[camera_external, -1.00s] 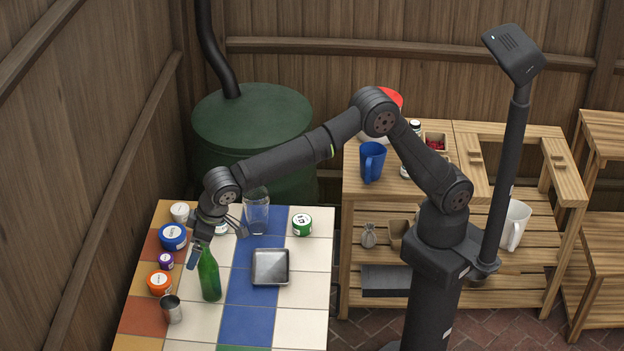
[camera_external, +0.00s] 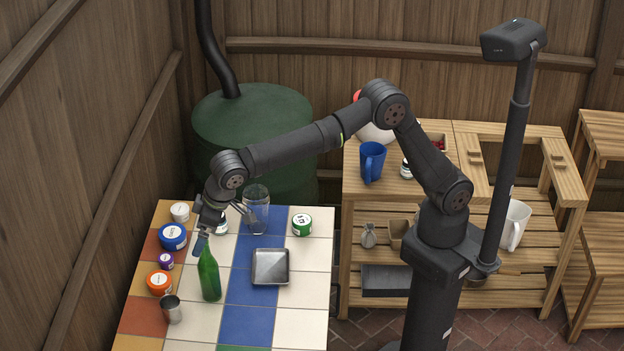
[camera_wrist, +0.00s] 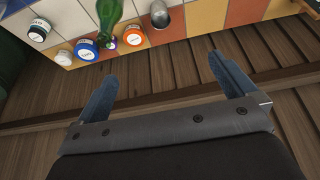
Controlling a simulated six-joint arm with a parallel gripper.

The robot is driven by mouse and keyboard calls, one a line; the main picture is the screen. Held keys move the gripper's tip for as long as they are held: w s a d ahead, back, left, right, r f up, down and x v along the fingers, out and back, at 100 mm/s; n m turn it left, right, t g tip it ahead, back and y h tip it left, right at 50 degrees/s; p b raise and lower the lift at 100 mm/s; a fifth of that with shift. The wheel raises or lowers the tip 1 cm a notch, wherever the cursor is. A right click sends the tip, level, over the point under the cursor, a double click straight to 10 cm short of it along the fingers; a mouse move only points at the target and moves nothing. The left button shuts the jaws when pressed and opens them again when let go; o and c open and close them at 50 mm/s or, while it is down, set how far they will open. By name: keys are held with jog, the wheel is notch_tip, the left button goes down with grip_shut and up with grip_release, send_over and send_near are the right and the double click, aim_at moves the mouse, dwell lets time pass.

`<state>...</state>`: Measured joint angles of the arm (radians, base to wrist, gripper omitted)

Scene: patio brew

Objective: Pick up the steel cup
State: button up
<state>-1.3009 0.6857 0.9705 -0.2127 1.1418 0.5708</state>
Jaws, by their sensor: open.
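The steel cup (camera_external: 172,310) is a small grey metal cup near the front left of the tiled table, to the left of the green bottle. In the wrist view the steel cup (camera_wrist: 160,15) is at the top edge, partly cut off. My gripper (camera_external: 222,229) is above the back left of the table, well behind the cup and apart from it. In the wrist view my gripper's (camera_wrist: 164,72) two blue fingers are spread wide with nothing between them.
The green bottle (camera_external: 209,275) stands close to the cup. An orange-lidded jar (camera_external: 159,282), a purple-lidded jar (camera_external: 166,261) and a blue-lidded jar (camera_external: 173,236) line the left side. A glass (camera_external: 257,215), a square metal tray (camera_external: 270,280) and a green jar (camera_external: 302,223) stand further right.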

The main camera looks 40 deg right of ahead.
jog(key=c, duration=0.5)
notch_tip(320, 180, up, 5)
jog(key=n+g+y, duration=0.1)
jog(key=n+y, duration=0.1)
jog(key=n, duration=0.3)
send_over(170, 303)
jog(key=s+d, duration=0.3)
jog(key=s, duration=0.1)
notch_tip(170, 303, down, 27)
jog(key=shift+m, duration=0.3)
jog(key=shift+a+r+x, duration=0.1)
jog(key=shift+a+x, duration=0.1)
jog(key=shift+x, duration=1.75)
jog(key=shift+a+r+x, duration=0.1)
jog(key=shift+a+x, duration=0.05)
jog(key=shift+x, duration=1.8)
